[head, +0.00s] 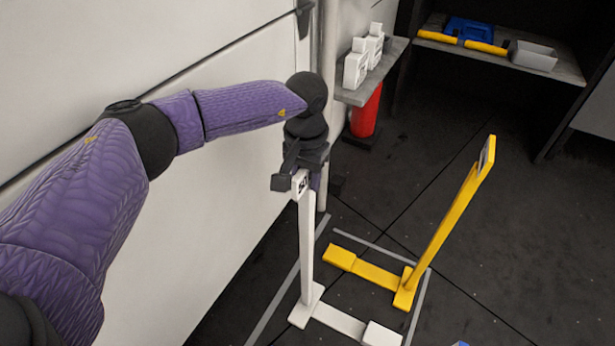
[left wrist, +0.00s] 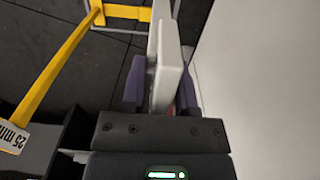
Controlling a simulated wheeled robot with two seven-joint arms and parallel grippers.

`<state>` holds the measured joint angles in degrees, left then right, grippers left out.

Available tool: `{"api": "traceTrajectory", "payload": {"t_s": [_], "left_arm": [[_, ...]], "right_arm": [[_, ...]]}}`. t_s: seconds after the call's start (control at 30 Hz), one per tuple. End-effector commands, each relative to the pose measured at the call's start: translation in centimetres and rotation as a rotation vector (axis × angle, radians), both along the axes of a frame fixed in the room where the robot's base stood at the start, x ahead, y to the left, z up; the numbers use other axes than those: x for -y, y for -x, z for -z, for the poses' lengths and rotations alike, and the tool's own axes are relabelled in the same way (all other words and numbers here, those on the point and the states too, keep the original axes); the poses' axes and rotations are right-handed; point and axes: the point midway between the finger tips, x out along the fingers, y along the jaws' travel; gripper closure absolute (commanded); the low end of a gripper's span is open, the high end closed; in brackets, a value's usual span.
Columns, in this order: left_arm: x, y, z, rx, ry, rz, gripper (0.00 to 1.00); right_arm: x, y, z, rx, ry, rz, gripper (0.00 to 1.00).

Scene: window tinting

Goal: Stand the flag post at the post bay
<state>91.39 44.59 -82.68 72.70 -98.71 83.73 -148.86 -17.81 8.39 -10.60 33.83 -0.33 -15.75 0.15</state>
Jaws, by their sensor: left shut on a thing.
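A white post (head: 307,245) with a flat L-shaped foot and a small dark-marked plate at its top is upright near the white wall. My left gripper (head: 299,178) is shut on its top from above. In the left wrist view the white post (left wrist: 167,75) is between my two purple fingers. I cannot tell whether its foot touches the floor. Grey floor lines (head: 372,244) outline a bay around both feet. My right gripper is out of view.
A grey shelf (head: 352,97) with white containers (head: 362,62) and a red cylinder (head: 367,113) below it stand behind my gripper. A bench (head: 568,68) at the back right holds yellow-handled tools and a grey tray. The dark floor at right is clear.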

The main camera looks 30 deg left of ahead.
Motion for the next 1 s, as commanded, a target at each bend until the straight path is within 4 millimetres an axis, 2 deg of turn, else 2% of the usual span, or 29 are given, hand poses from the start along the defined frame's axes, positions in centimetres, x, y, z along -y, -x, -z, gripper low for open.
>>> {"api": "traceTrajectory", "payload": {"t_s": [0.07,0.1,0.23,0.27,0.57,0.67,0.8,0.9,1.0], "left_arm": [[0.0,0.0,0.1,0.002,0.001,0.0,1.0],[0.0,0.0,0.2,0.0,0.0,0.0,0.58],[0.0,0.0,0.1,0.0,0.0,0.0,0.3],[0.0,0.0,0.1,0.0,0.0,0.0,0.27],[0.0,0.0,-0.4,0.002,0.0,0.0,0.27],[0.0,-0.1,-2.8,0.008,0.001,0.001,0.27],[0.0,-0.1,-7.3,0.011,0.001,0.001,0.27],[0.0,0.0,-9.8,0.009,0.0,0.001,0.27],[0.0,0.0,-11.4,0.007,0.0,0.001,0.27]], "right_arm": [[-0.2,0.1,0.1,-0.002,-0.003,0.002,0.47],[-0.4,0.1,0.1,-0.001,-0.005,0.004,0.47],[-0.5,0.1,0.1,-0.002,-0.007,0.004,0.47],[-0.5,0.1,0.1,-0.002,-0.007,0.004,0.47],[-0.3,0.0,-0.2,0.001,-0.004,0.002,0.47],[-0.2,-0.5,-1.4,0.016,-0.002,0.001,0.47],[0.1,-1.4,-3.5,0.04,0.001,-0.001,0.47],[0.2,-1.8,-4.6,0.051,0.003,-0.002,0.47],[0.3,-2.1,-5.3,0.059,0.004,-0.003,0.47]]}}
